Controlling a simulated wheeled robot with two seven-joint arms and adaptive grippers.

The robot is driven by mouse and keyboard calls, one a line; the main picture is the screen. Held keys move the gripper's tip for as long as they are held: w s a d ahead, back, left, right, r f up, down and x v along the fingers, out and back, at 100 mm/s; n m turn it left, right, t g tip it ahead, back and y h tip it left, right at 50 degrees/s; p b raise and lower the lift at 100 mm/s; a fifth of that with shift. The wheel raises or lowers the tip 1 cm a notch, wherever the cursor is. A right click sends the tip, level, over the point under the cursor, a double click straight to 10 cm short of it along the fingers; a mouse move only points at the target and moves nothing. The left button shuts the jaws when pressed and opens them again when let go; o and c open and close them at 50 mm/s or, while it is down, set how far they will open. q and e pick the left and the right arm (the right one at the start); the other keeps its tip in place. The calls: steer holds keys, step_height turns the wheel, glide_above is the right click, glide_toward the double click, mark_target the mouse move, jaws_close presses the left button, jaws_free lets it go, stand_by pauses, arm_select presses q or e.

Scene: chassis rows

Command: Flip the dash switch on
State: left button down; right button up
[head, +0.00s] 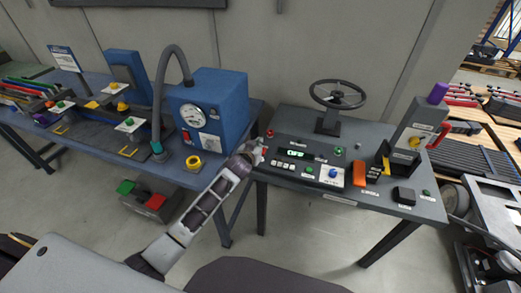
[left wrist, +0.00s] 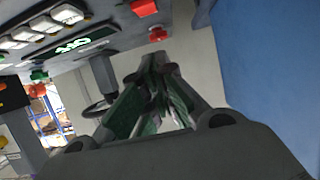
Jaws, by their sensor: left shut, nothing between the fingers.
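The dash panel (head: 305,163) is a dark box on the right-hand table, with a green-lit display (head: 295,154) that seems to read OFF, buttons and a blue knob. The display also shows in the left wrist view (left wrist: 72,45), with a red block (left wrist: 145,7) to its right. I cannot tell for certain which part is the dash switch. My left gripper (head: 259,148) is shut and empty at the panel's left edge, partly hiding that end. Its fingers also show in the left wrist view (left wrist: 155,80). My right gripper is out of view.
A steering wheel (head: 338,95) stands behind the panel. A red knob (head: 270,132) is close to my left gripper. A blue box with a gauge (head: 212,108) stands left of a narrow gap between the tables. An orange block (head: 359,173) lies right of the panel.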

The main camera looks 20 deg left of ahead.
arm_select(q)
steer(key=shift+x, duration=1.65)
steer(key=shift+s+f, duration=0.15)
steer(key=shift+f, duration=1.9)
